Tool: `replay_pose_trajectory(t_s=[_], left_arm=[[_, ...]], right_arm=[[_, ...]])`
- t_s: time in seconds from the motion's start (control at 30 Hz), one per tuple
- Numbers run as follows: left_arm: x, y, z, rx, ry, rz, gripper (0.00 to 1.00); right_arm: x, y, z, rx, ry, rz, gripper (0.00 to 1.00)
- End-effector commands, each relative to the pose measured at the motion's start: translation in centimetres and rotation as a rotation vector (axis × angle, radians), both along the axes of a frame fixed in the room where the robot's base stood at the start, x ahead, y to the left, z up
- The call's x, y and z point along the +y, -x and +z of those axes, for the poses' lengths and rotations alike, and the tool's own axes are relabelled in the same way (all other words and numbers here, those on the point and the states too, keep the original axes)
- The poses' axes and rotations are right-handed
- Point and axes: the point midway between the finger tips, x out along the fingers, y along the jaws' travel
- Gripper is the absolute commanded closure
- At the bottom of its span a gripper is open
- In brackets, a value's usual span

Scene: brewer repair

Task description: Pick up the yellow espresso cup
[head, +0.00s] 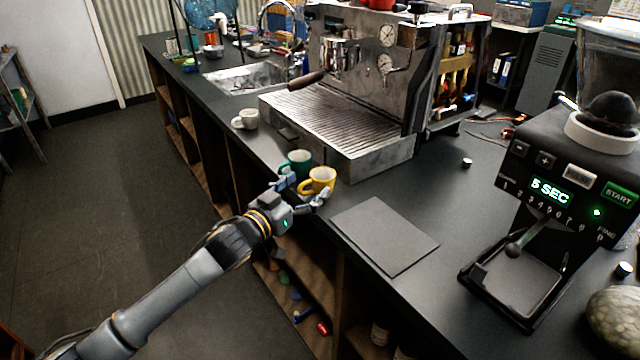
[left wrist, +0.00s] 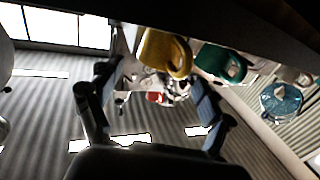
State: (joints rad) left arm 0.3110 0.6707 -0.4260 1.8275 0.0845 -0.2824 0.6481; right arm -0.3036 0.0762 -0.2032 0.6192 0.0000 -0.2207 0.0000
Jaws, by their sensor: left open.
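The yellow espresso cup (head: 322,178) stands upright near the front edge of the dark counter, its handle on the left side. My left gripper (head: 304,193) is open at the counter edge, just in front of the yellow cup. In the left wrist view the yellow cup (left wrist: 165,52) shows between and beyond the open fingers (left wrist: 152,76); I cannot tell whether they touch it. A green cup (head: 297,160) stands close behind and left of the yellow one, and also shows in the left wrist view (left wrist: 221,64). My right gripper is not in view.
A white cup (head: 245,119) stands further back along the counter edge. The espresso machine's drip tray (head: 340,130) lies behind the cups. A flat grey mat (head: 385,235) is to their right, then the grinder (head: 560,180). The counter between mat and grinder is mostly clear.

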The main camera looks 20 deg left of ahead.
Motion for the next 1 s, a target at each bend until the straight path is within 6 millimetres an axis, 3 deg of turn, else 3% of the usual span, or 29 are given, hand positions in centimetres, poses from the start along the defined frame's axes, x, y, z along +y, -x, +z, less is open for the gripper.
replay_pose_trajectory(t_s=[0.4,0.73,1.0], left_arm=[[-1.8,-4.5,0.2,-0.001,0.0,0.0,0.2],[-2.0,-5.1,0.0,0.0,-0.001,0.0,0.2],[-2.0,-5.1,0.0,0.0,-0.001,0.0,0.75]], right_arm=[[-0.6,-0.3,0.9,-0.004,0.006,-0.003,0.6],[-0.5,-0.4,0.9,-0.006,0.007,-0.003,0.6],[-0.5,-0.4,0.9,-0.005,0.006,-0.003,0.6]])
